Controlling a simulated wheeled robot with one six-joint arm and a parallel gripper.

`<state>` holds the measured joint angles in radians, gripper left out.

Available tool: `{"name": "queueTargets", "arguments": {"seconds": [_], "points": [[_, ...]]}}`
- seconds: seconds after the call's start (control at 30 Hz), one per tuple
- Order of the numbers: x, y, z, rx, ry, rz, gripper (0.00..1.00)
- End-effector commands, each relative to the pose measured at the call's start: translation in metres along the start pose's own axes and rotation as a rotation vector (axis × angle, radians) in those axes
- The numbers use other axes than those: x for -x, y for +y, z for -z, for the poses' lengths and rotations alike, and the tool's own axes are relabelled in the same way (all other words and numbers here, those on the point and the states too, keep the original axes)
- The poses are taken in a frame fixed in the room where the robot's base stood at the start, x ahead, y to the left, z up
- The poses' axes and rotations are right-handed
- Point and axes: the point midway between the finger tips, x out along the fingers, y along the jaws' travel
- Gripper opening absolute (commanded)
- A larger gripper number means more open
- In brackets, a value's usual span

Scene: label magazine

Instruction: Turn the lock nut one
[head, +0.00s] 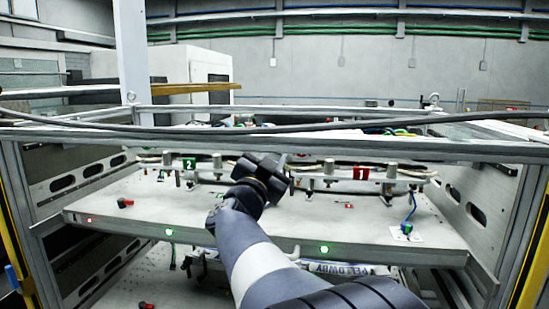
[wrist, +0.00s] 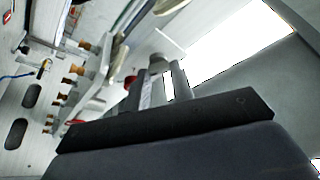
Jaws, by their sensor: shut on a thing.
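The red label 1 (head: 360,172) and the green label 2 (head: 188,163) sit along a pale rail (head: 345,177) that carries several grey cylindrical nuts. My gripper (head: 283,163) is at the rail between the two labels, with my arm reaching up from the bottom. In the wrist view my gripper (wrist: 160,86) is shut on a small grey cylindrical nut (wrist: 158,63) at its fingertips. My arm and gripper hide that nut in the head view, so I cannot tell its number there.
The rail stands on a pale shelf (head: 130,208) inside a metal frame. A horizontal bar and dark cable (head: 400,125) cross in front, above the shelf. Several brass-coloured parts (wrist: 70,82) line the rail in the wrist view. A blue cable (head: 412,205) stands at the right.

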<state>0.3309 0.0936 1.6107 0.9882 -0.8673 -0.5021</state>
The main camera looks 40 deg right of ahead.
Motion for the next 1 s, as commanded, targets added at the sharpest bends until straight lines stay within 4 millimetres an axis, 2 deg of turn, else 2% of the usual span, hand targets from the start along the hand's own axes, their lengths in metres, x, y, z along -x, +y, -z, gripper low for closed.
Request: {"name": "queueTargets", "arguments": {"seconds": [0.4, 0.43, 0.6, 0.7, 1.0], "points": [[0.0000, -0.0001, -0.0002, -0.008, -0.001, -0.003, 0.00], [0.0000, -0.0001, -0.0002, -0.008, -0.001, -0.003, 0.25], [0.0000, -0.0001, -0.0001, -0.007, 0.000, -0.003, 0.38], [0.0000, -0.0001, 0.0000, -0.007, 0.000, -0.003, 0.45], [0.0055, -0.0001, -0.0004, -0.007, 0.000, -0.002, 0.45]]}}
